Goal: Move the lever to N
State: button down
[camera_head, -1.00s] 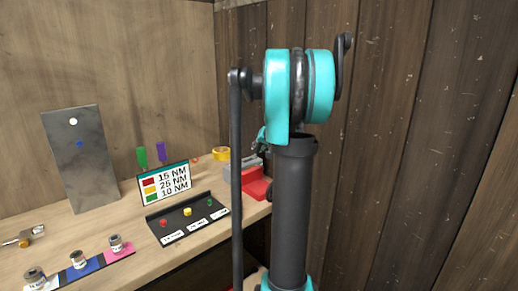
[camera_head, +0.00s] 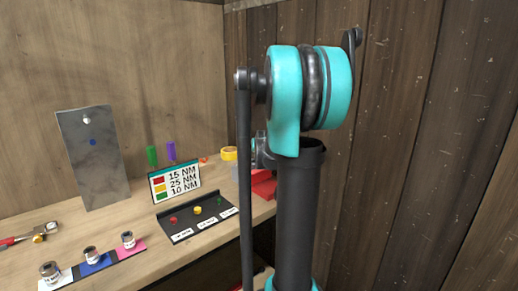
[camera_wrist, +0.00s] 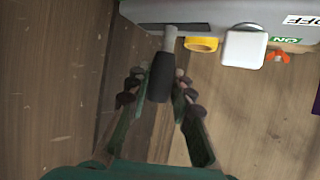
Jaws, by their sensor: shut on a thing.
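The lever (camera_wrist: 161,76) shows in the wrist view as a thick black grip on a pale metal shaft. The shaft comes out of a dark slot in the side of a grey box (camera_wrist: 150,12). My gripper (camera_wrist: 157,84) has its dark fingers on either side of the black grip and is shut on it. The N mark is not readable in any view. In the head view my own arm hides the lever and most of the gripper.
On the bench, a torque sign (camera_head: 175,182) stands behind a black tray (camera_head: 198,222). A wooden wall (camera_head: 410,150) is close on the right.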

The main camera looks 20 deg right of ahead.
dwell(0.3)
jog(key=c, duration=1.3)
grip_release()
jog(key=shift+s, duration=0.1)
jog(key=v, duration=1.2)
jog(key=shift+a, duration=0.1)
